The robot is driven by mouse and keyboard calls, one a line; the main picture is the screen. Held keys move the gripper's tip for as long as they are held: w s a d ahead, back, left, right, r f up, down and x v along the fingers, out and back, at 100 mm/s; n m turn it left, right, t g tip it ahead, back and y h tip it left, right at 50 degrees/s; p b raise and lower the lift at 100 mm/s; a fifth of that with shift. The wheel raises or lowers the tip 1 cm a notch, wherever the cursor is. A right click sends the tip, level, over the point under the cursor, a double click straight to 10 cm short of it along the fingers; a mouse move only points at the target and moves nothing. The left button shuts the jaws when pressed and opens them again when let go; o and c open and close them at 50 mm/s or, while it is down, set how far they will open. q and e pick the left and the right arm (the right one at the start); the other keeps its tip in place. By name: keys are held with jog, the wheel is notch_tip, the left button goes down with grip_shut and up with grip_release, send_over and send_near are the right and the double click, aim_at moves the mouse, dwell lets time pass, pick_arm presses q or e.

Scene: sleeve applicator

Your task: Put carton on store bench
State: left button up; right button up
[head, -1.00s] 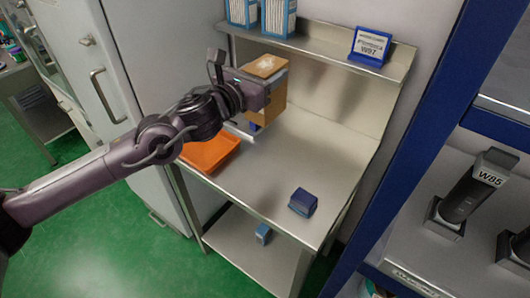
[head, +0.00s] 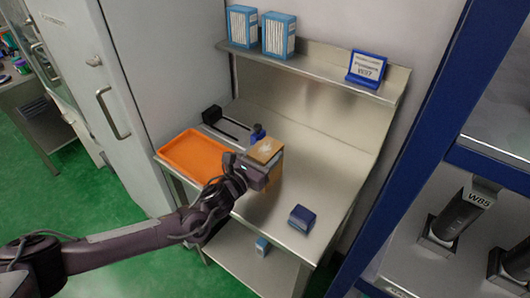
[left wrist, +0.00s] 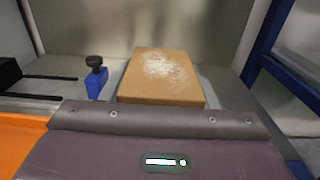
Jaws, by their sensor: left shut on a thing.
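The carton (head: 264,152) is a brown box with a pale, shiny patch on its top. It also shows upright in the left wrist view (left wrist: 163,80), beyond the gripper body. My left gripper (head: 262,172) is shut on the carton, at or just above the steel bench (head: 325,172); I cannot tell whether its base touches the surface. The gripper hides the carton's lower near part. My right gripper is in neither view.
An orange tray (head: 197,155) lies left on the bench. A small dark blue box (head: 301,218) sits front right. Blue-and-white boxes (head: 278,36) and a W87 sign (head: 367,68) stand on the upper shelf.

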pick_arm(q)
jog(key=shift+f, duration=0.15)
jog(key=shift+f, duration=0.15)
jog(key=o, duration=1.2)
